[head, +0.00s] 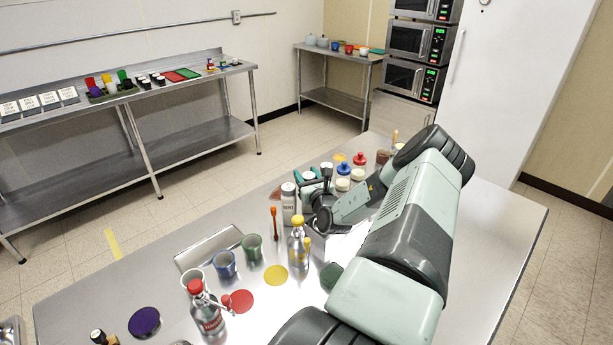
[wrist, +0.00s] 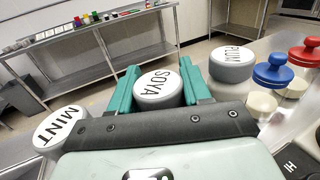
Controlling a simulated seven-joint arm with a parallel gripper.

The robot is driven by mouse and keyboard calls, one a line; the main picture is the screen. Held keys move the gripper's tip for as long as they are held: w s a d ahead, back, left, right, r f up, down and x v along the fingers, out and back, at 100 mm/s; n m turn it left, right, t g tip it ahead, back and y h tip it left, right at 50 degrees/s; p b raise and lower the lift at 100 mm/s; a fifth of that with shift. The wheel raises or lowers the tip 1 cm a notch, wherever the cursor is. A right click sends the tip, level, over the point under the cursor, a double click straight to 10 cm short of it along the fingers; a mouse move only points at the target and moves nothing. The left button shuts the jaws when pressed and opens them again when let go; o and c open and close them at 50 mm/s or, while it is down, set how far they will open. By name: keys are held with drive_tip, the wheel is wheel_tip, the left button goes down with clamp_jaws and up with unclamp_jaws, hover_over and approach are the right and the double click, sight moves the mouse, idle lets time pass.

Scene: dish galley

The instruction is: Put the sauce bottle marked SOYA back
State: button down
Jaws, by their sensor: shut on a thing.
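The sauce bottle marked SOYA shows as a white cap with black letters (wrist: 160,90) in the middle of the wrist view. My gripper (wrist: 159,84) has its teal fingers closed on either side of this cap. In the head view my gripper (head: 313,174) is at the far part of the steel table, and the arm hides much of that area. The MINT bottle (head: 289,203) stands just left of the gripper; its cap (wrist: 60,126) is at left in the wrist view. The PLUM cap (wrist: 232,63) is to the right of SOYA. I cannot tell whether the SOYA bottle touches the table.
Blue-lidded (wrist: 272,74) and red-lidded (wrist: 304,54) jars stand to the right. Nearer on the table are a yellow-capped bottle (head: 298,247), a red-capped bottle (head: 208,318), a blue cup (head: 225,264), a green cup (head: 252,247) and coloured discs. A rectangular tray (head: 208,245) lies left.

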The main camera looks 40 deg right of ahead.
drive_tip(key=c, duration=0.5)
unclamp_jaws()
drive_tip(key=shift+f, duration=0.1)
drive_tip(key=v, duration=1.2)
